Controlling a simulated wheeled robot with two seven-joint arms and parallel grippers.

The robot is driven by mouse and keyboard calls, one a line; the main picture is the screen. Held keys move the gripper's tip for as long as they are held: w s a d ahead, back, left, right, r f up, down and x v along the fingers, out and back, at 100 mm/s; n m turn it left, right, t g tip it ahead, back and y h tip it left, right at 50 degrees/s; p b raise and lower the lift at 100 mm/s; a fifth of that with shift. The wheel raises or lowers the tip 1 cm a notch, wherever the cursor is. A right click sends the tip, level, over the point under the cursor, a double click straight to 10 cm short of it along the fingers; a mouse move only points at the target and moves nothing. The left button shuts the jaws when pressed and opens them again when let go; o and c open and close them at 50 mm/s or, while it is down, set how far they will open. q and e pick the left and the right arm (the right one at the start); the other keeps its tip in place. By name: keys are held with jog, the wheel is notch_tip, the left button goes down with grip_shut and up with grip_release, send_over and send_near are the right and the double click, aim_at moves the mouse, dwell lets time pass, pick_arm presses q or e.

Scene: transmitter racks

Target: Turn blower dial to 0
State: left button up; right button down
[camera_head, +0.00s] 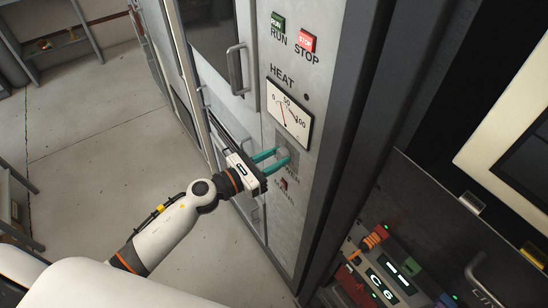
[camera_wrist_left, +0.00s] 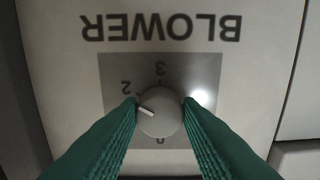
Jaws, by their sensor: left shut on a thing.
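The blower dial (camera_wrist_left: 160,119) is a small round grey knob on a darker square plate, under an upside-down BLOWER label in the left wrist view. Its white mark points left and slightly up, below the printed 2. The 3 is at the plate's top, and what looks like a 0 is just below the knob. My left gripper (camera_head: 281,157) has its green fingers shut on the dial's two sides. The fingers cover parts of the plate. In the head view the dial is mostly hidden between the fingertips. My right gripper is not in view.
Above the dial on the cabinet are a HEAT gauge (camera_head: 289,115), a green RUN button (camera_head: 278,23) and a red STOP button (camera_head: 307,40). A door handle (camera_head: 237,70) juts out on the left. Open floor (camera_head: 90,120) lies further left.

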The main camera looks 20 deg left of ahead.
pick_arm(q)
jog(key=shift+n, duration=0.7)
jog(key=n+p, duration=0.1)
jog(key=n, duration=0.2)
jog(key=n+p, duration=0.1)
jog(key=n, duration=0.3)
jog(key=n+p, duration=0.1)
jog(key=n, duration=0.2)
jog(key=shift+r+n, duration=0.1)
jog(key=shift+n, duration=0.2)
jog(key=n+p, duration=0.2)
jog(key=n, duration=0.4)
jog(key=n+p, duration=0.1)
jog(key=n, duration=0.3)
jog(key=shift+n, duration=0.4)
jog(key=shift+n+p, duration=0.35)
jog(key=shift+n, duration=0.15)
